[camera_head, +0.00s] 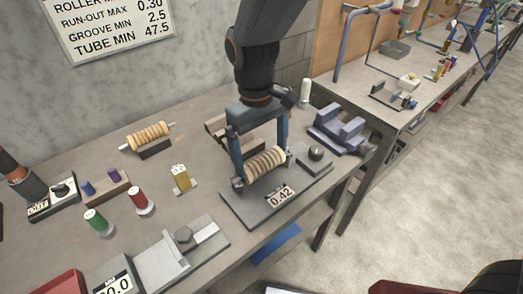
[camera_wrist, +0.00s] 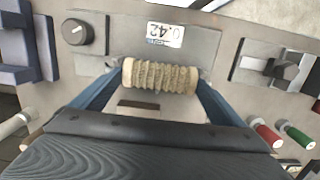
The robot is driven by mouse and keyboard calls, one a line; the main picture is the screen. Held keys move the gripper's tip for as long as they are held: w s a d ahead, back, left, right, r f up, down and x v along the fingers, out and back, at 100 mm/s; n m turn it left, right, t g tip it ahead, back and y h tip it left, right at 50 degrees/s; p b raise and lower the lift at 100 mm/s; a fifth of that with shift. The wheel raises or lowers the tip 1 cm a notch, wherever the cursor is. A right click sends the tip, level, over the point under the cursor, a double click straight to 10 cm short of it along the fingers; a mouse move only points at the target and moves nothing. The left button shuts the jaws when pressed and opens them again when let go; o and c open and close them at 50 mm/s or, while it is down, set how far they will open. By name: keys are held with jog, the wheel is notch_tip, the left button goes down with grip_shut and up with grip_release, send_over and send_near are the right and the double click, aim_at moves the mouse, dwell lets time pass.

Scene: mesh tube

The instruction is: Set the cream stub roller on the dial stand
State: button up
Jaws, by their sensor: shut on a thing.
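The cream stub roller (camera_head: 265,163), a short ribbed cylinder with pale ends, is between the fingers of my gripper (camera_head: 261,165). My gripper is shut on its two ends. The roller also shows in the wrist view (camera_wrist: 160,77), lying level across the gap between the fingers (camera_wrist: 160,80). The dial stand (camera_head: 248,208) is a flat grey base with a 0.42 readout and a dark knob; it also shows in the wrist view (camera_wrist: 118,42). The roller is over the stand's rear part. I cannot tell whether it touches the stand.
A tan roller (camera_head: 148,136) rests on a dark cradle at back left. A blue-grey block fixture (camera_head: 338,129) is at right, near the bench's edge.

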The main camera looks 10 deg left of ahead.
jog(key=shift+f, duration=0.7)
dwell(0.6)
jog(key=o, duration=1)
jog(key=shift+r, duration=0.1)
jog(key=r, duration=0.2)
jog(key=r+b, duration=0.1)
jog(key=r, duration=0.1)
jog(key=r+b, duration=0.1)
jog(key=r, duration=0.1)
jog(key=shift+w+a+r, duration=0.25)
jog(key=shift+a+r, duration=0.05)
jog(key=shift+r, duration=0.05)
jog(key=shift+d+r, duration=0.1)
jog(key=shift+r, duration=0.35)
jog(key=d+f+m, duration=0.2)
jog(key=d+m, duration=0.1)
jog(key=d, duration=0.7)
jog(key=d+f+m+t, duration=0.1)
jog(key=d+f+m, duration=0.1)
jog(key=d, duration=0.8)
jog(key=d+f+m+t+y, duration=0.1)
jog(key=d+m, duration=0.4)
jog(key=d, duration=0.5)
jog(key=shift+s+f, duration=0.45)
jog(key=shift+f, duration=0.35)
